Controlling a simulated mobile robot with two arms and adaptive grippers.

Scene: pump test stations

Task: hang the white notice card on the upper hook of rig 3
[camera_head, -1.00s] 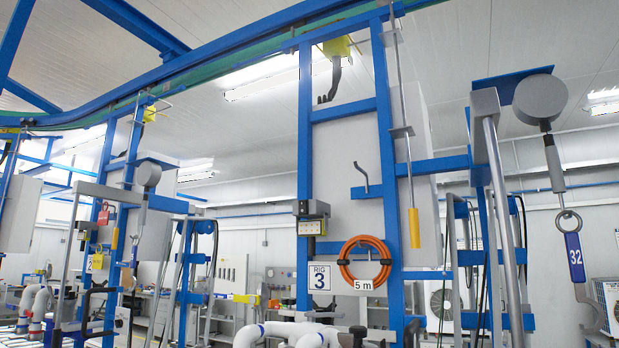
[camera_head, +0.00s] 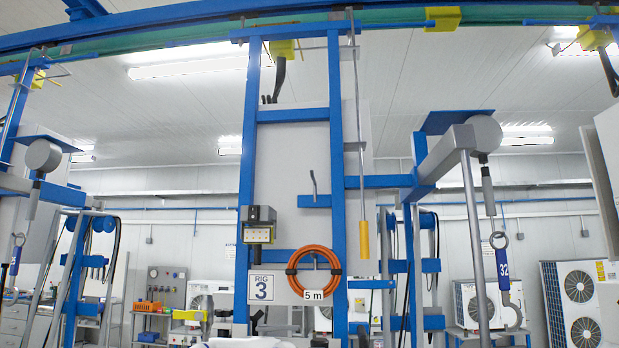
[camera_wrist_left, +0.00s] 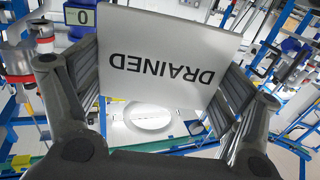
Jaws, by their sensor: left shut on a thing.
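The white notice card (camera_wrist_left: 170,60) is in my left gripper (camera_wrist_left: 162,80) in the left wrist view. It reads DRAINED upside down there, and the gripper fingers are shut on it from both sides. Rig 3, with its number sign (camera_head: 262,285), stands left of centre in the head view. Its upper hook (camera_head: 314,185) is a bare grey bent rod on a blue crossbar. Below it, an orange hose coil (camera_head: 314,272) tagged 5 m hangs on the rig. Neither gripper shows in the head view, so the distance from card to hook cannot be told.
A yellow-handled rod (camera_head: 363,238) hangs just right of the upper hook. A grey-yellow box (camera_head: 259,225) is on the left post.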

